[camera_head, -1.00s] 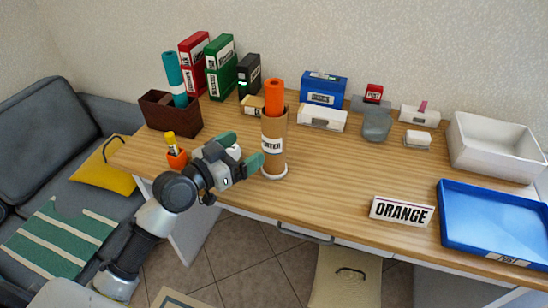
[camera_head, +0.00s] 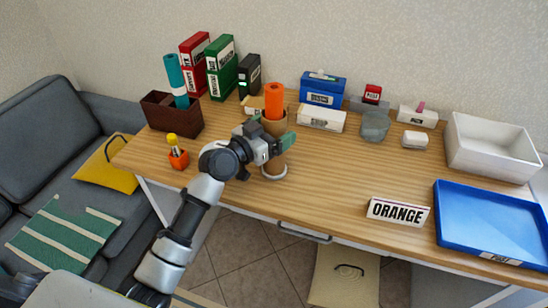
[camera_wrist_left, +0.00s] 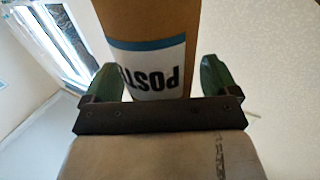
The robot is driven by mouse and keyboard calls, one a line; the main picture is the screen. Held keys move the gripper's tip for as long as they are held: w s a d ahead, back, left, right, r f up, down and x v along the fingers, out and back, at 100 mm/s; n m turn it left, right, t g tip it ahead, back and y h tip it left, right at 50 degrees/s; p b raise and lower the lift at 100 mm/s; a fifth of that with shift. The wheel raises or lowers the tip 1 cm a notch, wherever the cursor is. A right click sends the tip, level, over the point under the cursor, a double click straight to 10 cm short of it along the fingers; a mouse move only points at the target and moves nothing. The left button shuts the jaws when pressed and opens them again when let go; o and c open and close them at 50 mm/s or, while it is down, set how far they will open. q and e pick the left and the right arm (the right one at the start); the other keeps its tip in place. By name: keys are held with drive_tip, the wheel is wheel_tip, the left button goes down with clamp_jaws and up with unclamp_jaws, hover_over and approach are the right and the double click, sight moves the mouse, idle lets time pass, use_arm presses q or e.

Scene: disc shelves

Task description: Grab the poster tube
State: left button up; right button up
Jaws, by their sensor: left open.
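The poster tube (camera_head: 276,161) is an upright brown cardboard tube standing on a pale round base near the desk's front edge. An orange roll (camera_head: 274,99) sticks up out of its top. In the left wrist view the tube (camera_wrist_left: 150,22) carries a white label with a blue band, reading "POSTE" upside down. My left gripper (camera_head: 270,135) is at the tube's upper part, with its green fingers (camera_wrist_left: 160,80) on either side of it. The jaws are open; I cannot tell whether a finger touches the tube. My arm hides part of the tube in the head view. My right gripper is not in view.
An "ORANGE" sign (camera_head: 398,213) and a blue tray (camera_head: 490,225) are right. The desk middle (camera_head: 335,165) is clear.

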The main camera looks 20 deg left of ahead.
use_arm(q)
drive_tip(key=c, duration=1.3)
